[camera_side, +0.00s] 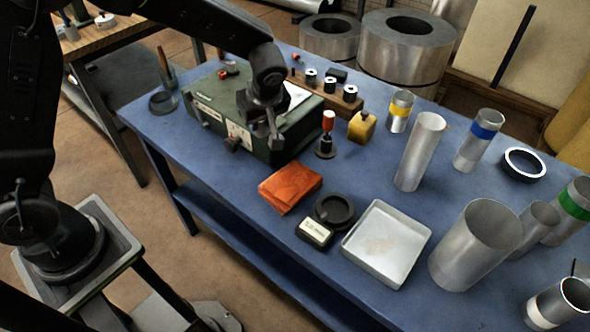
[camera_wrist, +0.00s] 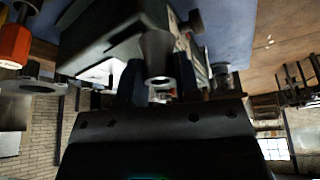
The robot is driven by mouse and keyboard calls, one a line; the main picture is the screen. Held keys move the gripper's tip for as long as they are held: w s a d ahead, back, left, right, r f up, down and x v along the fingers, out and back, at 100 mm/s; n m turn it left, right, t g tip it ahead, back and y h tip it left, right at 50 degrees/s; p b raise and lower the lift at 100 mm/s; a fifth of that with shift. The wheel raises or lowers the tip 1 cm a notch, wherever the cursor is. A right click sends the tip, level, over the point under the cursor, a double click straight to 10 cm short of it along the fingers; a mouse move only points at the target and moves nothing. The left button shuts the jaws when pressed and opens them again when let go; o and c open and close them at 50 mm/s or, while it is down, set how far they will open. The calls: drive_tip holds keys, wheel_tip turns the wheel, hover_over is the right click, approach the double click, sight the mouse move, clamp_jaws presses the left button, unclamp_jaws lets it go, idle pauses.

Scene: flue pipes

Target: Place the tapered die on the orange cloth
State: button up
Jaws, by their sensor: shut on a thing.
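The tapered die (camera_wrist: 157,50) is a small grey metal piece with a round end, held between the fingers of my gripper (camera_wrist: 158,85) in the wrist view. In the side view my gripper (camera_side: 269,118) is shut on it, in front of the green machine box; the die there is small and hard to tell from the fingers. The orange cloth (camera_side: 290,187) lies folded on the blue table, below and slightly right of my gripper. Its visible top is bare.
The green machine box (camera_side: 215,105) stands close by my gripper. A red-handled tool (camera_side: 327,135) stands upright to the right. A black round dish (camera_side: 334,210), a labelled tin (camera_side: 315,232) and a pale tray (camera_side: 372,260) lie near the cloth. Several metal pipes stand at right.

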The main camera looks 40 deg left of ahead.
drive_tip(key=d+f, duration=0.2)
drive_tip(key=d, duration=0.1)
drive_tip(key=w+d+f, duration=0.1)
drive_tip(key=d, duration=0.2)
drive_tip(key=w+d+f, duration=0.1)
drive_tip(key=d+f, duration=0.1)
drive_tip(key=d, duration=0.1)
drive_tip(key=shift+d+f, duration=0.1)
drive_tip(key=shift+f, duration=2.2)
drive_tip(key=shift+f, duration=0.1)
drive_tip(key=o, duration=1)
drive_tip(key=shift+o, duration=0.2)
